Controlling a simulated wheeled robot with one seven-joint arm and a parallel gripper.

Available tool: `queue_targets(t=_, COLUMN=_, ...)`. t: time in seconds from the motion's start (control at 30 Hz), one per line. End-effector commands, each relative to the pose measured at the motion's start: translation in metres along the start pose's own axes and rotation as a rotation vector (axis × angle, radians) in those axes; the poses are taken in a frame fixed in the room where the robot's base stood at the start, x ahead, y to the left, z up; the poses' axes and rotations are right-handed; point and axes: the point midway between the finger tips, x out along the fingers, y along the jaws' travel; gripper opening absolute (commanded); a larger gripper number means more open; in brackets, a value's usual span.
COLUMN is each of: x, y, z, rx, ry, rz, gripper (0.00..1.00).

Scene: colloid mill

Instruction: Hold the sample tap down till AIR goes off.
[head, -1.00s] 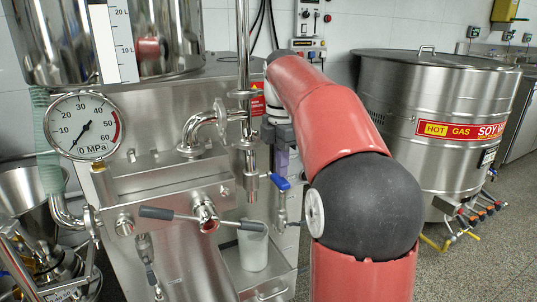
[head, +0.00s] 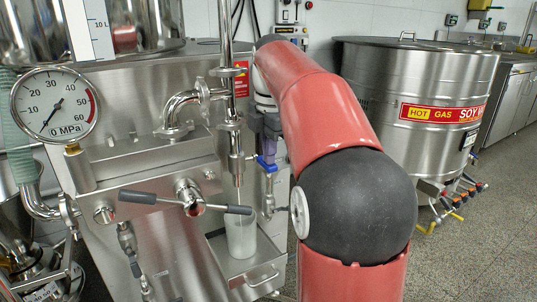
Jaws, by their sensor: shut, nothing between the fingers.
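The sample tap has a blue lever (head: 266,163) on the right of the steel pipe at the mill's front. My gripper (head: 268,148) points down with its fingers at the top of the lever; it is shut and holds nothing. The fingers look in contact with the lever, though the arm and the small size make this hard to confirm. The tap's spout (head: 237,172) hangs above a whitish cup (head: 241,238), and a thin pale line seems to run between them. A lamp marked AIR cannot be made out.
A pressure gauge (head: 54,104) stands at the left. A two-armed grey handle (head: 138,197) sticks out at the mill's front. A control box (head: 291,14) on the wall is partly cut off. A large steel kettle (head: 375,85) stands at the right, with open floor before it.

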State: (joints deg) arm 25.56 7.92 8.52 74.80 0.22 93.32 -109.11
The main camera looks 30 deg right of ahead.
Motion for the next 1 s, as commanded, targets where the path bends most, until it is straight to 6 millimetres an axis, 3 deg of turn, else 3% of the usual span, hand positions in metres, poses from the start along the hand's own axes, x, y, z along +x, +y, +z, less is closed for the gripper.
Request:
queue_targets(t=0.5, x=0.034, y=-0.015, z=0.000, rx=0.001, ry=-0.001, rz=0.342, gripper=0.00)
queue_targets(t=1.0, x=0.031, y=-0.015, z=0.000, rx=0.000, ry=0.001, rz=0.402, gripper=0.00)
